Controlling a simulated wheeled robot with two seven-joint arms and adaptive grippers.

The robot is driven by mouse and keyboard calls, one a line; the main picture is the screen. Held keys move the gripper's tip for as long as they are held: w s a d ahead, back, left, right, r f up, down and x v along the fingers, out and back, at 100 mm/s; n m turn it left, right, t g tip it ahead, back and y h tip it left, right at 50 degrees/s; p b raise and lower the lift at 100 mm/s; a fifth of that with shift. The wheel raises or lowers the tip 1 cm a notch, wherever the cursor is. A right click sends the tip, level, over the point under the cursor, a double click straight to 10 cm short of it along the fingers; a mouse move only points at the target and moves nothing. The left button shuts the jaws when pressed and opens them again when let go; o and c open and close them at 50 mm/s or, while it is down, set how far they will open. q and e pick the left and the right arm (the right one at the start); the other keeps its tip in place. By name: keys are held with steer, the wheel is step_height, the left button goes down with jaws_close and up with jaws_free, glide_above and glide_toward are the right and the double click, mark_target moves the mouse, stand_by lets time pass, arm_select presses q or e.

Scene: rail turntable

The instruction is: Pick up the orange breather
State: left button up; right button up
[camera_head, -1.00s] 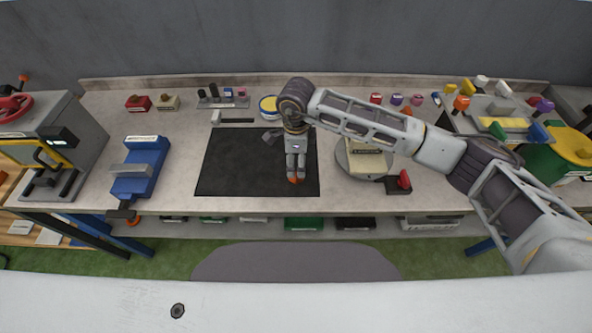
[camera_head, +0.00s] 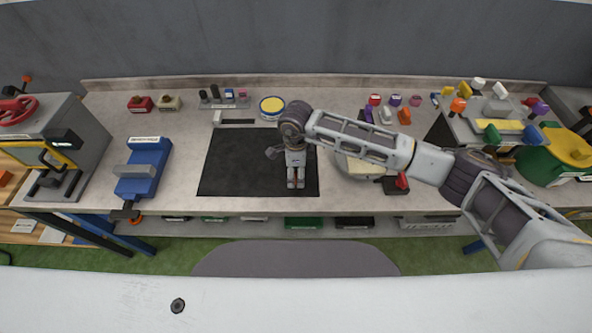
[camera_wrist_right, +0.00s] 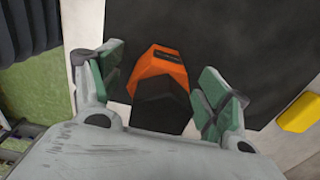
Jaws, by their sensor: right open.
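The orange breather (camera_wrist_right: 160,72), a faceted orange piece with a dark lower part, shows in the right wrist view on the black mat (camera_wrist_right: 225,40). It lies between the two green-padded fingers of my right gripper (camera_wrist_right: 165,90), which is open with a visible gap on each side. In the head view my right gripper (camera_head: 296,180) points down over the front right part of the mat. Only a small orange-red bit of the breather (camera_head: 295,184) shows between its fingers there. My left gripper is not in view.
A round turntable (camera_head: 345,168) stands right of the mat, partly behind my arm. A blue fixture (camera_head: 143,170) stands at left. A yellow-topped tin (camera_head: 271,107) is behind the mat. Several coloured parts (camera_head: 387,114) stand behind my arm. The mat's left half is clear.

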steer(key=shift+c, duration=0.2)
steer(key=c, duration=1.6)
steer(key=shift+r, duration=0.2)
step_height(320, 180, up, 8)
steer(key=shift+f+b, duration=0.1)
steer(key=shift+b, duration=0.95)
steer(key=shift+c, duration=0.2)
steer(key=shift+r, duration=0.95)
steer(key=shift+f, duration=0.2)
